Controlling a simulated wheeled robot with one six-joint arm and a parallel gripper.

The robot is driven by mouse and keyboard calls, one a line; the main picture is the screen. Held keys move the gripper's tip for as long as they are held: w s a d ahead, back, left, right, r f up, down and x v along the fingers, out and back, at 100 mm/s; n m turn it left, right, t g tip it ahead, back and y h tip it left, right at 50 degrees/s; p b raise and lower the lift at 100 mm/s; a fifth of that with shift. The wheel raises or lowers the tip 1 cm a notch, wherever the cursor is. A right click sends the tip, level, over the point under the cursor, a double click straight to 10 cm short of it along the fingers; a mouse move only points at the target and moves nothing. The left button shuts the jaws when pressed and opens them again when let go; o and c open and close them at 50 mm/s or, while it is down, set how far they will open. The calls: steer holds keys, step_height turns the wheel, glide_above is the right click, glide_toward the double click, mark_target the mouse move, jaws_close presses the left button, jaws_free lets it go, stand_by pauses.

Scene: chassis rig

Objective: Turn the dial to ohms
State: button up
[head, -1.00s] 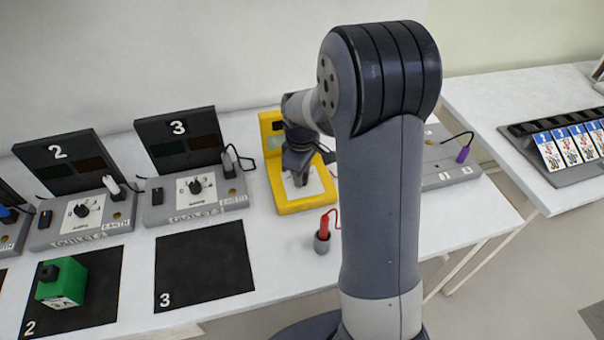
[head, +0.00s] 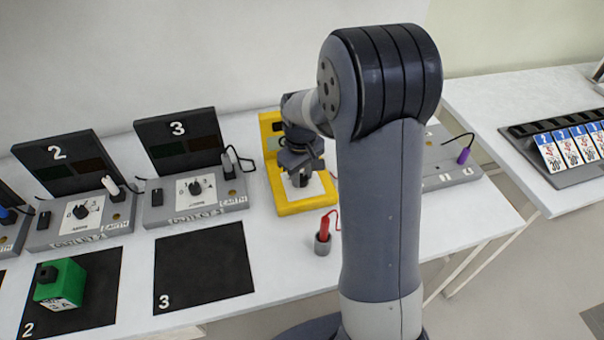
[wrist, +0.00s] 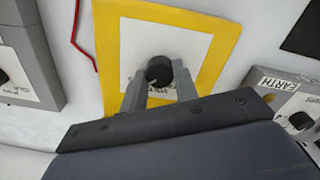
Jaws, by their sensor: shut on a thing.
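The yellow meter (head: 307,207) lies on the white bench in the middle of the head view, with a white face. In the wrist view its yellow border (wrist: 228,45) frames the white face (wrist: 193,45). A round black dial (wrist: 159,72) stands on that face. My gripper (wrist: 160,82) has one finger on each side of the dial and is shut on it. In the head view my gripper (head: 301,180) points down over the meter's face. The dial's pointer and the ohms mark cannot be made out; lettering below the dial is partly hidden by the fingers.
A red probe (head: 324,228) stands in a grey holder in front of the meter. Grey stations numbered 2 (head: 70,232) and 3 (head: 215,207) stand to the left. A green block (head: 62,280) sits on black mat 2. Black mat 3 (head: 204,265) is empty.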

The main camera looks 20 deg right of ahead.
mark_target(301, 178)
steer(key=o, duration=1)
steer(key=shift+c, duration=0.2)
step_height(301, 178, up, 11)
steer(key=shift+a, duration=0.15)
steer(key=shift+f, duration=0.2)
step_height(301, 178, down, 11)
steer(key=shift+r, duration=0.2)
stand_by(0.4)
